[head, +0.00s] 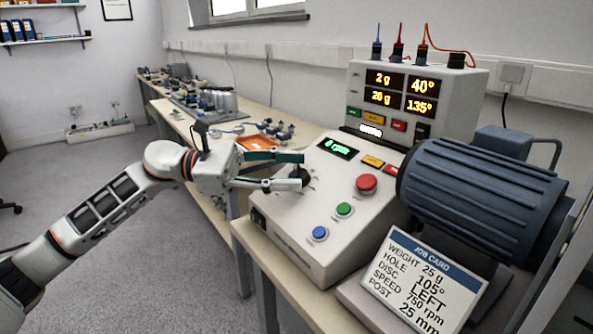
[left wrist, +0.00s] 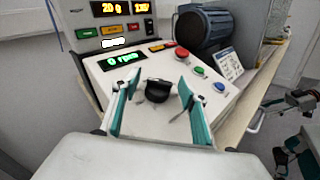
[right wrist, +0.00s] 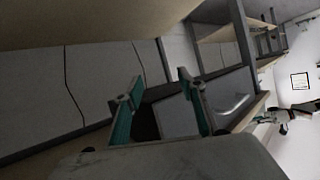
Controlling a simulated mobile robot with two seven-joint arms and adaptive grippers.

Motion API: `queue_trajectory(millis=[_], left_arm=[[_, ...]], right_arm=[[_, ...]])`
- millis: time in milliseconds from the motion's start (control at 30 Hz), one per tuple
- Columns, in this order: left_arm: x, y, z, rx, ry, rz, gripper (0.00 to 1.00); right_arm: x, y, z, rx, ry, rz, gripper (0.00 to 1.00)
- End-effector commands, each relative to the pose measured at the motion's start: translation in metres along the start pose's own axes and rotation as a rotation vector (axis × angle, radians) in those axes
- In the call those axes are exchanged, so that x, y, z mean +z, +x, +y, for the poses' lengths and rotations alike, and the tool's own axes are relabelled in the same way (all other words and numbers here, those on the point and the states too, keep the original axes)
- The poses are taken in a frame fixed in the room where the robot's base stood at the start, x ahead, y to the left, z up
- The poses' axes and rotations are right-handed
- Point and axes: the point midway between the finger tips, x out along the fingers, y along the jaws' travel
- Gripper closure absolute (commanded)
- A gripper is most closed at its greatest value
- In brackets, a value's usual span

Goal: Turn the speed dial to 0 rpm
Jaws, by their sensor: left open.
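The speed dial (head: 304,175) is a black knob on the sloped top of a white control box (head: 283,225). In the left wrist view the dial (left wrist: 158,91) lies between my two finger pads, with a gap on each side. My left gripper (head: 299,170) is open at the dial; its lower finger partly covers the dial in the head view. The green speed display (head: 338,147) above it appears to read 0 rpm, and reads so in the left wrist view (left wrist: 122,60). My right gripper (right wrist: 160,82) is open and empty, away from the box.
Red (head: 366,184), green (head: 344,210) and blue (head: 320,233) buttons sit right of and below the dial. A blue motor (head: 485,195) and a job card (head: 422,282) stand at right. A readout unit (head: 440,100) stands behind. Open floor lies at left.

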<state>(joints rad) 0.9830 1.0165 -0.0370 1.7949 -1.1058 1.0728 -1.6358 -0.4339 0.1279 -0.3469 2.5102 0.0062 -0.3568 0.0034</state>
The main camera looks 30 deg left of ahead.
Motion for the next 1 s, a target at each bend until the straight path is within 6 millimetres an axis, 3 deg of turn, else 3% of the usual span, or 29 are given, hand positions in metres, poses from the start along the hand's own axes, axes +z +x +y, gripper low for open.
queue_trajectory(millis=[200, 433, 467, 600, 1000], left_arm=[[0.0006, 0.0143, 0.0000, 0.000, 0.001, 0.000, 0.57], [0.0002, 0.0151, -0.0001, 0.000, 0.000, 0.000, 0.57], [0.0003, 0.0150, -0.0001, 0.000, 0.000, 0.000, 0.59], [0.0003, 0.0149, -0.0001, 0.000, 0.000, 0.000, 0.95], [0.0037, 0.0146, -0.0002, 0.031, -0.007, -0.002, 0.95]], right_arm=[[-0.0001, 0.0000, 0.0001, 0.000, -0.001, 0.000, 0.60], [-0.0001, 0.0001, 0.0003, 0.000, -0.001, 0.000, 0.60], [-0.0001, 0.0001, 0.0003, 0.000, -0.001, 0.000, 0.60], [-0.0001, 0.0001, 0.0003, 0.000, -0.001, 0.000, 0.60], [-0.0091, -0.0004, 0.0029, 0.006, -0.022, 0.013, 0.60]])
